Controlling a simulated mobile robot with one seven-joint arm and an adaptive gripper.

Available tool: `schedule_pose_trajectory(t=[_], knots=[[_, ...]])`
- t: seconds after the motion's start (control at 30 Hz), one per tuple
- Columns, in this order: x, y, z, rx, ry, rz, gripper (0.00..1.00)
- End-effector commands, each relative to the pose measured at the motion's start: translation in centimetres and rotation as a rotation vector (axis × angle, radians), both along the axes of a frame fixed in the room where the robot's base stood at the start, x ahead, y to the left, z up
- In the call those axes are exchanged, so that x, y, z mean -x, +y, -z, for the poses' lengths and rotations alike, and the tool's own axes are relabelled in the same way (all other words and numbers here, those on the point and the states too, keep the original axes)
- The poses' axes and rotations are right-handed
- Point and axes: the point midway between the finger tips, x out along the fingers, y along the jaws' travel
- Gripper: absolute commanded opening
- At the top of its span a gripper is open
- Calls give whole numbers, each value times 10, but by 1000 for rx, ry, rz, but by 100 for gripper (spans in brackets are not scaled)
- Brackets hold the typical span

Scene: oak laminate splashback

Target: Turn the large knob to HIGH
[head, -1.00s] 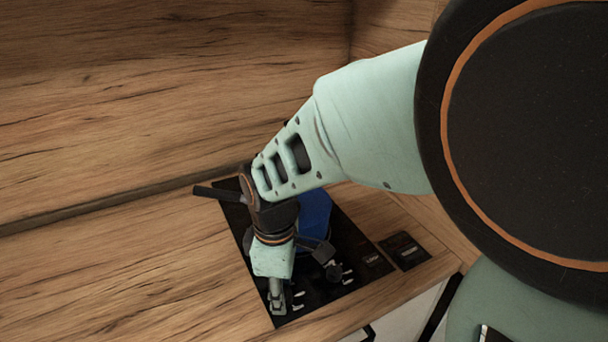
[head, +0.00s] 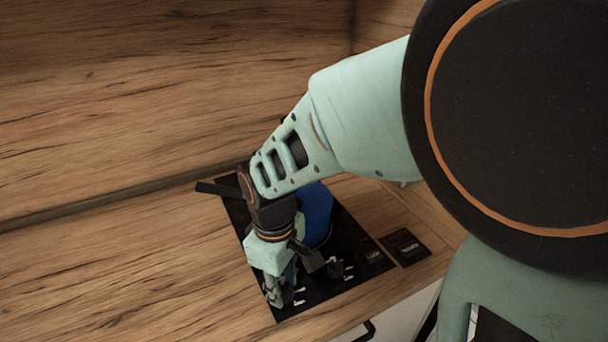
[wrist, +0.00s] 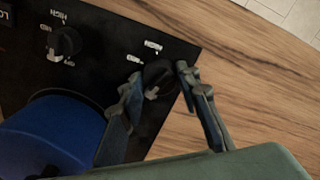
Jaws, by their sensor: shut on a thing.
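A dark round knob (wrist: 157,82) sits near the corner of the black cooktop panel (wrist: 172,42) in the wrist view. My gripper (wrist: 158,79) has one finger on each side of it and is shut on it. White marks, one reading HIGH, are printed beside the knob. A second dark knob (wrist: 66,41) stands to the left with its own HIGH, MID and OFF marks; it also shows in the head view (head: 335,268). I cannot tell by size which knob is the large one. In the head view my gripper (head: 279,291) hides the held knob.
A blue pot (head: 318,212) stands on the cooktop close behind my gripper; its blue side fills the lower left of the wrist view (wrist: 45,140). A small black labelled plate (head: 405,247) lies to the right. The wood counter (head: 150,270) to the left is clear.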

Motion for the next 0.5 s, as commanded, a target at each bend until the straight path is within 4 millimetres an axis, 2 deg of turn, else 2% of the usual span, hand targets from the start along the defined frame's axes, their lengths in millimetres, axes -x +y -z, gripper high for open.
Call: schedule_pose_trajectory(t=[0.5], knots=[[0,0,0,3,1,490,6]])
